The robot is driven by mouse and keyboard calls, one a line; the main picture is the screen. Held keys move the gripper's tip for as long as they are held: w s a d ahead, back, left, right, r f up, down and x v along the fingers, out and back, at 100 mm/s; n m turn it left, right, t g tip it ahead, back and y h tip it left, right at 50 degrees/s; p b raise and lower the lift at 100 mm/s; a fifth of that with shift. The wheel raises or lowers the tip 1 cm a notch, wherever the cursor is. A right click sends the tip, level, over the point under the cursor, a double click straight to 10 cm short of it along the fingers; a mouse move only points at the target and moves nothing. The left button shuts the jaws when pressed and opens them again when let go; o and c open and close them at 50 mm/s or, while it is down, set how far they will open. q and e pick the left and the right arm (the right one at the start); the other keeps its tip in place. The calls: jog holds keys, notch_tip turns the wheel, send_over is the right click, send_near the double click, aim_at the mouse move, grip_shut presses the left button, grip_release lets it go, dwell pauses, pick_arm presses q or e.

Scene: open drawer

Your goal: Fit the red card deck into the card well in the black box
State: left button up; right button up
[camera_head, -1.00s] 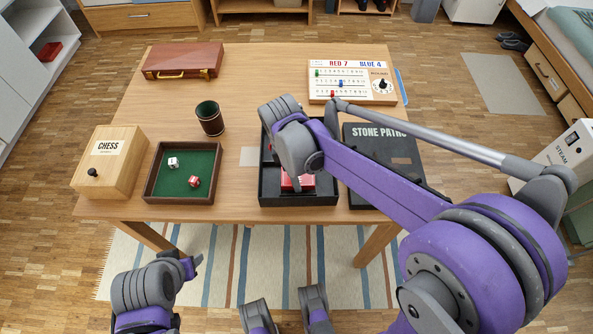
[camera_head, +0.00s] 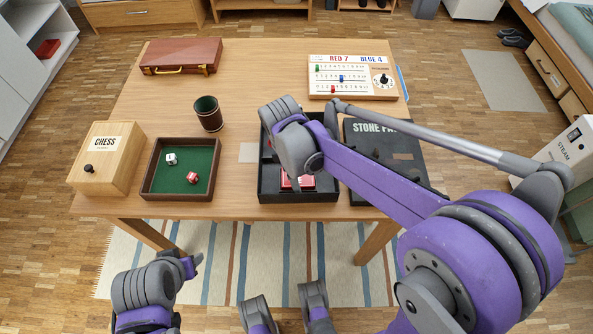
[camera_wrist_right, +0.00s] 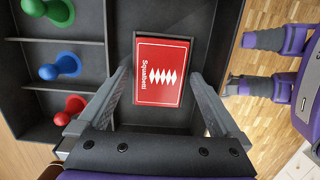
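The red card deck (camera_wrist_right: 160,72) lies face up in the card well (camera_wrist_right: 155,119) of the black box (camera_wrist_right: 85,97). A dark gap shows at the deck's near end; its depth is hard to tell. My right gripper (camera_wrist_right: 160,92) is open, its two fingers apart on either side of the deck and not visibly touching it. In the head view the black box (camera_head: 267,185) is at the table's front edge, and the deck (camera_head: 297,184) shows partly below my right wrist, which hides that gripper.
Green (camera_wrist_right: 60,12), blue (camera_wrist_right: 62,66) and red (camera_wrist_right: 68,109) pawns lie in the box's side compartments. The box lid (camera_head: 408,165) lies right of it, partly under my arm. A dice tray (camera_head: 148,182), cup (camera_head: 208,114) and chess box (camera_head: 105,160) stand left.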

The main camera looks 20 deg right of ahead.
notch_tip(320, 180, up, 11)
jog(key=a+p, duration=0.1)
jog(key=shift+w+a+f+p, duration=0.15)
jog(key=shift+w+a+p, duration=0.1)
jog(key=shift+p, duration=0.15)
dwell(0.5)
jog(key=s+d+r+m+t+p, duration=0.1)
jog(key=s+d+m+t+p, duration=0.2)
jog(key=s+m, duration=0.4)
jog(key=s+d+r+m+t+y+p, duration=0.1)
jog(key=s+d+r+m+t+p, duration=0.1)
jog(key=s+d+m+p, duration=0.2)
jog(key=s+m+p, duration=0.2)
jog(key=s+m, duration=0.1)
jog(key=m, duration=0.1)
jog(key=shift+s+d+r+t+y, duration=0.15)
jog(key=shift+d+r+t+y, duration=0.15)
jog(key=shift+t, duration=0.1)
jog(key=shift+f, duration=0.1)
jog(key=shift+c, duration=0.3)
